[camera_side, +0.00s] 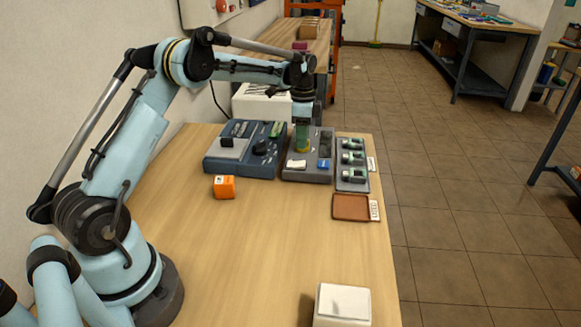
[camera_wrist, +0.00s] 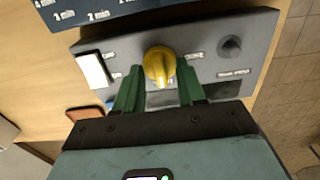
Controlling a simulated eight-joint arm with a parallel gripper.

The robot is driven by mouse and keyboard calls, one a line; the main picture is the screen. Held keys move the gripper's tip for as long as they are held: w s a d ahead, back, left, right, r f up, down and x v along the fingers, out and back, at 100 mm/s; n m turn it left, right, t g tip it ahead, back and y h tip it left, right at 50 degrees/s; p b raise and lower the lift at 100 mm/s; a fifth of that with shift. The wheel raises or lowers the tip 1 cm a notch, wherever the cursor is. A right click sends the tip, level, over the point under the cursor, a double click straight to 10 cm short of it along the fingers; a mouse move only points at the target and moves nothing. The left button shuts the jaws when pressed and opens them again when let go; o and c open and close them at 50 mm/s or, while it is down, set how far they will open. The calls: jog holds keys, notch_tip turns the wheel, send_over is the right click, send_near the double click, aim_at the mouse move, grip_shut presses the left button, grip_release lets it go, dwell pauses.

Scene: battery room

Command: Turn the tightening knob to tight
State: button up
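The yellow tightening knob (camera_wrist: 158,64) stands on the grey control panel (camera_wrist: 215,30) in the wrist view. Small labels sit to its left and right, too blurred to read surely. My gripper (camera_wrist: 160,80) has its two green fingers on either side of the knob, very close to it. I cannot tell whether they touch it. In the side view my gripper (camera_side: 302,148) points straight down at the grey panel (camera_side: 314,175); its fingers hide most of the knob there.
The panel also has a white rocker switch (camera_wrist: 96,69) and a dark round button (camera_wrist: 230,46). A blue timer box (camera_side: 236,163) stands left of it, a battery rack (camera_side: 352,180) right. An orange block (camera_side: 224,187), brown tray (camera_side: 350,207) and white box (camera_side: 343,302) lie nearer.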

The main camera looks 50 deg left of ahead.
jog(key=shift+r, duration=0.1)
notch_tip(320, 180, up, 12)
dwell(0.5)
jog(key=s+d+r+n+t, duration=0.4)
jog(key=s+d+n, duration=0.1)
jog(key=s+d, duration=0.55)
jog(key=s+d+f+n+t, duration=0.3)
jog(key=s+d+f, duration=0.3)
jog(key=s, duration=0.5)
jog(key=shift+d+f+n, duration=0.4)
jog(key=shift+f+n, duration=0.1)
jog(key=shift+f, duration=0.2)
